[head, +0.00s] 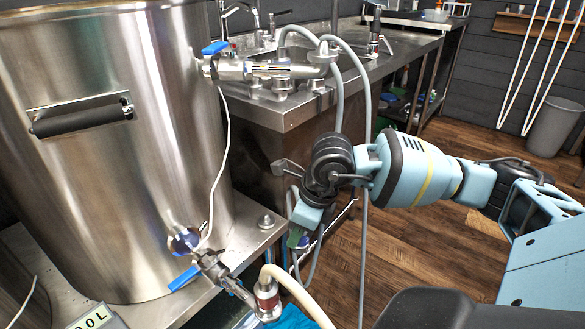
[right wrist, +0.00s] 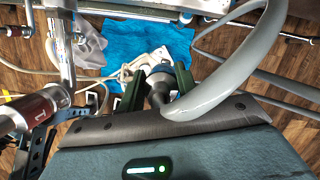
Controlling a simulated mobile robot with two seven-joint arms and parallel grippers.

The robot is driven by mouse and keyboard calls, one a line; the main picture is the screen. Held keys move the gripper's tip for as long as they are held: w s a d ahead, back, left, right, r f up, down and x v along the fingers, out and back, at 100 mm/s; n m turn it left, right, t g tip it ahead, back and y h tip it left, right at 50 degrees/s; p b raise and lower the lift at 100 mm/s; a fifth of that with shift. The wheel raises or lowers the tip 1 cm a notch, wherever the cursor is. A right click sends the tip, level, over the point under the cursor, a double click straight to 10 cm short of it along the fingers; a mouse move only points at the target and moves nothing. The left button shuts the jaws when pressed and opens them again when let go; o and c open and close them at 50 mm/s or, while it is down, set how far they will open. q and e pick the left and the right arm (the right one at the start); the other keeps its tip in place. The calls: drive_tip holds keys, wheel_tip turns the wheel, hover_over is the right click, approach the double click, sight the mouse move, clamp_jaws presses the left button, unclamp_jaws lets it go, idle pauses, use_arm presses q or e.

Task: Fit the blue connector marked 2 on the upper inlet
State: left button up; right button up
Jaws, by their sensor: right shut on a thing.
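My right gripper (head: 300,238) points down beside the bench front in the head view. In the right wrist view its dark green fingers (right wrist: 158,88) are shut on a grey connector end (right wrist: 157,92) with a thick grey hose curving away from it. A bit of blue shows by the fingertips in the head view; its mark is hidden. The upper inlet, a steel valve and pipe (head: 262,70) with a blue handle, juts right from the tall steel kettle (head: 160,150), up and left of the gripper and apart from it. My left gripper is not in view.
A red-banded connector (head: 268,296) with a cream hose sits at the lower valve (head: 208,258); its 1 shows in the right wrist view (right wrist: 40,110). Grey hoses (head: 364,150) hang beside my gripper. A steel sink bench (head: 290,110) stands behind. A blue cloth (right wrist: 150,42) lies below.

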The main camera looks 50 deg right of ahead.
drive_tip(key=shift+s, duration=0.1)
idle(0.3)
drive_tip(key=shift+r, duration=0.15)
drive_tip(key=shift+r+p, duration=1.55)
drive_tip(key=shift+r, duration=0.65)
drive_tip(key=shift+f, duration=0.1)
